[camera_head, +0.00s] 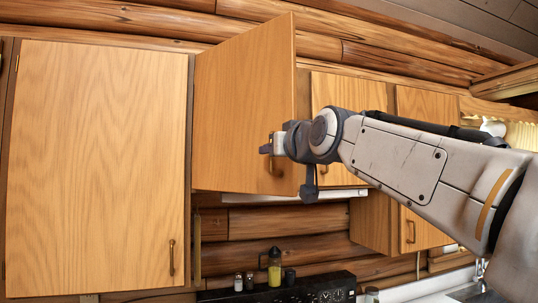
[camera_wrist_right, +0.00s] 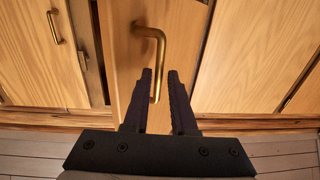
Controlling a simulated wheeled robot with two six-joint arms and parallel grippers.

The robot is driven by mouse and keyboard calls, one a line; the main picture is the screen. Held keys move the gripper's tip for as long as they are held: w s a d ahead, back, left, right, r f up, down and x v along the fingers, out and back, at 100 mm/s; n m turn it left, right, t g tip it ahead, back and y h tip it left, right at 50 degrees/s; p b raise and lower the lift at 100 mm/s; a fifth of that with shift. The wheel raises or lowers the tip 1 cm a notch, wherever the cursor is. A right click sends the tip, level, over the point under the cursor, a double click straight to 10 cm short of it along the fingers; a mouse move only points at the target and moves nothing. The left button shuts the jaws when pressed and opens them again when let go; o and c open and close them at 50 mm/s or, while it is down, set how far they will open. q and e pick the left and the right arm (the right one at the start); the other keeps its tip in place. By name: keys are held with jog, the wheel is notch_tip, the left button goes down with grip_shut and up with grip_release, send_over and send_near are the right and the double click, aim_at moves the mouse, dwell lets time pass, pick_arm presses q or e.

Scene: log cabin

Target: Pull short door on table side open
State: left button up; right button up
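The short wooden door (camera_head: 232,110) in the upper middle of the head view stands swung out from the cabinet row, its right edge facing me. Its brass handle (camera_head: 279,168) sits low near that edge, partly behind my right gripper (camera_head: 266,147). In the right wrist view the door (camera_wrist_right: 185,18) carries the handle (camera_wrist_right: 152,34) as a bent bar. The dark fingers of my right gripper (camera_wrist_right: 164,84) are apart, with the handle's lower end between their tips, nearer the left finger. Contact cannot be told. My left gripper is not in view.
A tall closed door (camera_head: 95,165) with a brass handle stands at left. More closed cabinet doors (camera_head: 425,105) lie behind my right arm. Below are a black stove (camera_head: 325,287), a yellow-and-black bottle (camera_head: 274,266) and small shakers. Log walls are behind.

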jog(key=b+v, duration=0.3)
jog(key=v, duration=0.6)
jog(key=shift+b, duration=0.3)
jog(key=shift+c, duration=0.3)
